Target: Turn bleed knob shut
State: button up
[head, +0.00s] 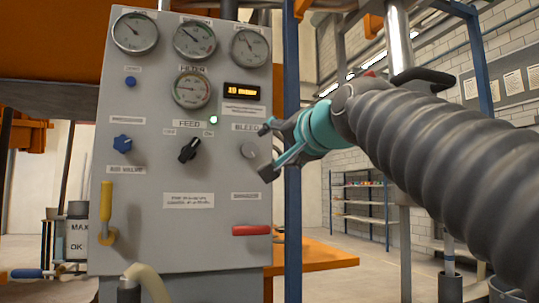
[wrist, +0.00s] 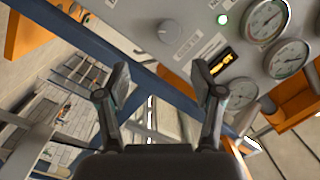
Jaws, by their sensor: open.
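The bleed knob (head: 249,151) is a small round grey knob on the grey control panel (head: 150,225), below the label BLEED. It also shows in the wrist view (wrist: 169,31), above the space between the fingers. My gripper (head: 266,149) is open and empty at the right edge of the panel, just right of the knob. In the wrist view its two fingers (wrist: 160,80) are spread wide with nothing between them. I cannot tell whether a fingertip touches the panel. The knob's pointer mark is too small to read.
Several gauges sit above. A blue post (head: 292,220) stands just right of the panel. A green light (head: 213,120) is lit.

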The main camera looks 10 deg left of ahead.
aim_at(250, 150)
jog(key=p+x, duration=0.1)
jog(key=x, duration=0.3)
jog(key=r+p+x, duration=0.1)
jog(key=x, duration=0.4)
jog(key=p+x, duration=0.1)
jog(key=x, duration=0.4)
jog(key=shift+s+a+r, duration=0.1)
jog(key=shift+a+r, duration=0.1)
jog(key=shift+a, duration=0.15)
jog(key=shift+c, duration=0.2)
jog(key=c, duration=1.1)
